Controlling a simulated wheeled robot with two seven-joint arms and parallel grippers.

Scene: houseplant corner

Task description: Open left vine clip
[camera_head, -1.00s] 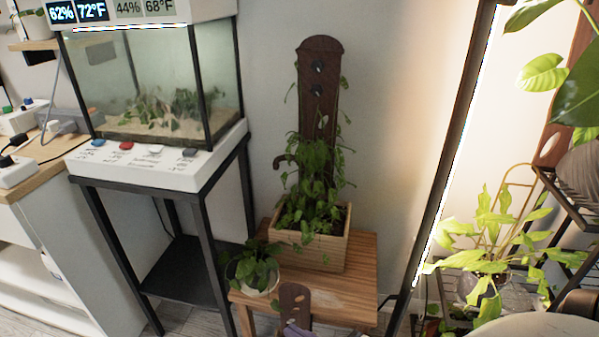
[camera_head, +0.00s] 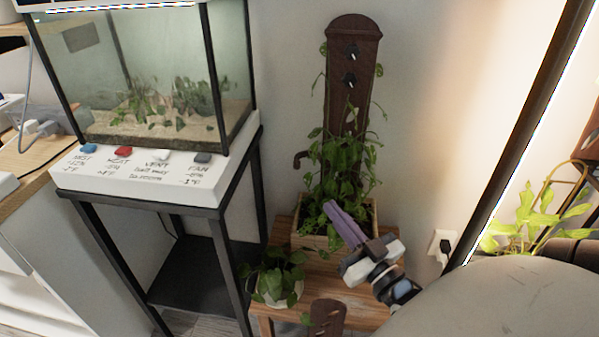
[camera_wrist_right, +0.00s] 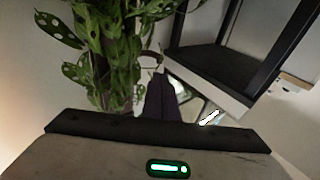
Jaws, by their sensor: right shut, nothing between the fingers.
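A tall dark wooden board (camera_head: 352,33) stands in a planter box, with a leafy vine (camera_head: 345,165) climbing it. A curved brown hook-like piece (camera_head: 300,157) juts from the board's left side and looks like the left vine clip; it also shows in the right wrist view (camera_wrist_right: 151,57). I cannot tell whether it is open or closed. My right gripper (camera_head: 333,207) is shut and empty, its purple fingers in front of the planter, below and right of the hook. In the right wrist view its fingers (camera_wrist_right: 160,80) point toward the hook, apparently apart from it. My left gripper is not in view.
The wooden planter box (camera_head: 312,242) stands on a low wooden table (camera_head: 283,314). A small potted plant (camera_head: 273,280) and a short brown board (camera_head: 327,318) are in front. A terrarium (camera_head: 150,90) on a black-legged stand is left. A dark slanted post (camera_head: 535,115) is right.

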